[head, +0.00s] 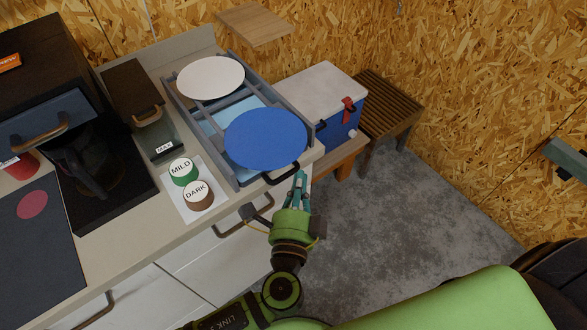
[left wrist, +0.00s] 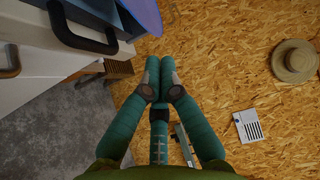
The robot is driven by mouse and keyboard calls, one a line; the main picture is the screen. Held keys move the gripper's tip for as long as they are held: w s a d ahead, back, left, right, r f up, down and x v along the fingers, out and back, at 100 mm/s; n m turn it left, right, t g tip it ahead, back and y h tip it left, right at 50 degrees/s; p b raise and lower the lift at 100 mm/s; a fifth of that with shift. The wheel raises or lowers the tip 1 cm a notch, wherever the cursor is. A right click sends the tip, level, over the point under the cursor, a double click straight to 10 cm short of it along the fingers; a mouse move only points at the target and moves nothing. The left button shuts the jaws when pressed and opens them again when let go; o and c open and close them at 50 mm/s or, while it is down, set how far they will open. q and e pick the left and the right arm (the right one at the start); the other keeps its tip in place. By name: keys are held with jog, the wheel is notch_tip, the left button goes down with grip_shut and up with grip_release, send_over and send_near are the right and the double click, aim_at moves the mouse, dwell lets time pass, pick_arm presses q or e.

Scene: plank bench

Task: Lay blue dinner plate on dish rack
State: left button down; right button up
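The blue dinner plate (head: 266,138) lies over the front part of the grey dish rack (head: 216,150), face up and roughly flat. Its right edge overlaps the rack's side rail. A white plate (head: 211,77) lies over the back part of the rack. My left gripper (head: 299,178) is just in front of the rack's black handle, apart from the plate, its fingers together and empty. In the left wrist view the fingertips (left wrist: 160,76) meet, the plate's edge (left wrist: 145,12) shows at the top, and the rack's handle (left wrist: 78,38) is at upper left. My right gripper is not in view.
A coffee machine (head: 45,75) and a dark container (head: 135,90) stand left on the counter. Mild and dark lids (head: 199,195) lie on a white card left of the rack. A blue-and-white cooler (head: 325,90) and a slatted stool (head: 390,105) stand beyond the counter's right end.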

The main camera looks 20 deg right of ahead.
aim_at(272, 155)
pick_arm(q)
jog(key=shift+w+a, duration=0.2)
jog(key=shift+w, duration=0.3)
jog(key=shift+w+a, duration=0.2)
jog(key=shift+w, duration=0.25)
jog(key=w+a, duration=0.1)
jog(key=w, duration=0.1)
jog(key=w+b, duration=0.1)
jog(key=w, duration=0.1)
jog(key=w+a, duration=0.1)
jog(key=w, duration=0.2)
jog(key=shift+a+b, duration=0.3)
jog(key=shift+b, duration=0.1)
jog(key=shift+s, duration=0.1)
